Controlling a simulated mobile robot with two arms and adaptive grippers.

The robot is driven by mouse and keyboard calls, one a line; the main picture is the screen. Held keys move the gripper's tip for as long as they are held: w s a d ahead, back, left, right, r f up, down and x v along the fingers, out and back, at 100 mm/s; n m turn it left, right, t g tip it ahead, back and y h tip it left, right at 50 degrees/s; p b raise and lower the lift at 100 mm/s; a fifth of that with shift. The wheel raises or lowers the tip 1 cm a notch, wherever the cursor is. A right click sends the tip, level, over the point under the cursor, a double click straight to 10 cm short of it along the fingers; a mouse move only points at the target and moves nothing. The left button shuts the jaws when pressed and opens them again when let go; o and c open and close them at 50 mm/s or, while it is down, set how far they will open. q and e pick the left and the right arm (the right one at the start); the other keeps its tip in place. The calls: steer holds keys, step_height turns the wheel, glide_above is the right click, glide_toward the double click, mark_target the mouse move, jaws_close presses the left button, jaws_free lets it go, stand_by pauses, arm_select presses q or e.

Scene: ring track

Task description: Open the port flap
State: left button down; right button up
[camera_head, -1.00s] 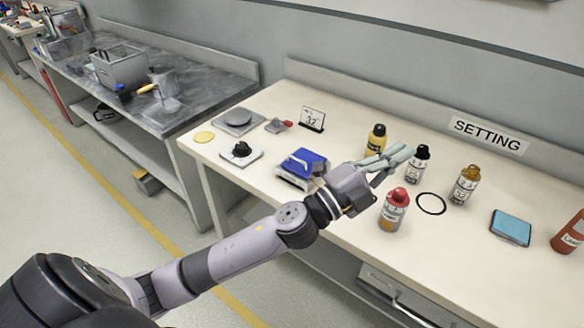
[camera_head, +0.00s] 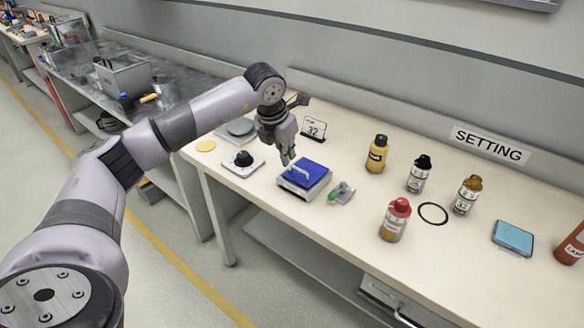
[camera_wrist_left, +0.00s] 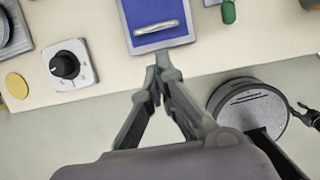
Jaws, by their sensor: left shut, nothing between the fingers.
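The port flap (camera_head: 308,173) is a blue panel with a pale bar handle on a grey base, on the cream bench. The flap looks flat on its base. In the left wrist view the blue flap (camera_wrist_left: 150,10) and its handle lie just beyond the fingertips. My left gripper (camera_head: 288,161) is shut and empty, pointing down close to the flap's left back edge. Its fingertips (camera_wrist_left: 163,62) meet just below the flap's near edge in the wrist view; I cannot tell whether they touch. A dark claw-like part, possibly my right gripper (camera_wrist_left: 306,114), shows small at the right edge.
A black knob on a white plate (camera_head: 242,162) stands left of the flap, a green-handled part (camera_head: 342,192) right of it. A card marked 32 (camera_head: 313,129) is behind. Several bottles, including a red-capped one (camera_head: 396,219), stand to the right.

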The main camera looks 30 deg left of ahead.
mark_target(296, 183)
arm_select(q)
steer(key=x, duration=0.4)
steer(key=p+x, duration=0.1)
steer(key=x, duration=0.4)
steer(key=shift+d+f, duration=0.2)
steer(key=shift+f, duration=0.05)
steer(key=shift+r, duration=0.1)
